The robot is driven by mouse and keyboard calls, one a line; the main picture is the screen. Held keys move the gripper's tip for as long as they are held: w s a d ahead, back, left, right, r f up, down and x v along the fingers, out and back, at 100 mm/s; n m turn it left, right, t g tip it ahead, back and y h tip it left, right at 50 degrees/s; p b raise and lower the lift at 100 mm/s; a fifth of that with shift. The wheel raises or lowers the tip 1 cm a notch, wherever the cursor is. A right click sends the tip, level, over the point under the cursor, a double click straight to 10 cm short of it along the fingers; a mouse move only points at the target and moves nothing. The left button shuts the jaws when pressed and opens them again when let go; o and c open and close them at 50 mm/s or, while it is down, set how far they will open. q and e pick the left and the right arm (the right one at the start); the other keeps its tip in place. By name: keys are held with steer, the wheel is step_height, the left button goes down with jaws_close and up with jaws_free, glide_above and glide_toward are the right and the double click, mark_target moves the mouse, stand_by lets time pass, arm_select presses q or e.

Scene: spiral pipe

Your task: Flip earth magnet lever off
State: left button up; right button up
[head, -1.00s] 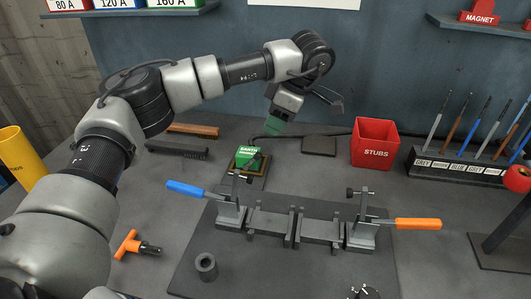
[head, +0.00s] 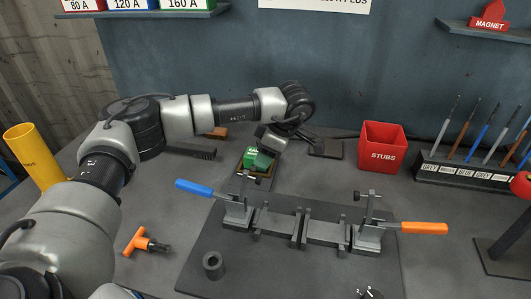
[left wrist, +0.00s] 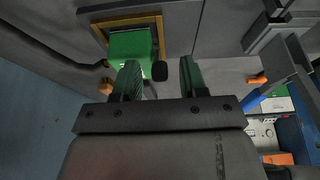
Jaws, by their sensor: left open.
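The green earth magnet block (head: 251,151) sits in a brass-coloured frame on a dark plate, behind the clamp fixture. In the left wrist view the green block (left wrist: 131,44) is at the upper left, beside the fingers. The lever's black rounded end (left wrist: 160,71) shows in the gap between the fingertips, apart from both. My left gripper (head: 264,159) is low at the block's right side and hides the lever in the head view. Its two green fingers (left wrist: 160,78) are open with nothing gripped. My right gripper is not in view.
The clamp fixture with a blue handle (head: 194,188) and an orange handle (head: 424,228) stands in front. A red STUBS bin (head: 383,148) and rod rack (head: 465,172) are to the right. An orange T-handle tool (head: 145,242) lies at left.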

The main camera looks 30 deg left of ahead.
arm_select(q)
steer(key=shift+c, duration=0.3)
jaws_close()
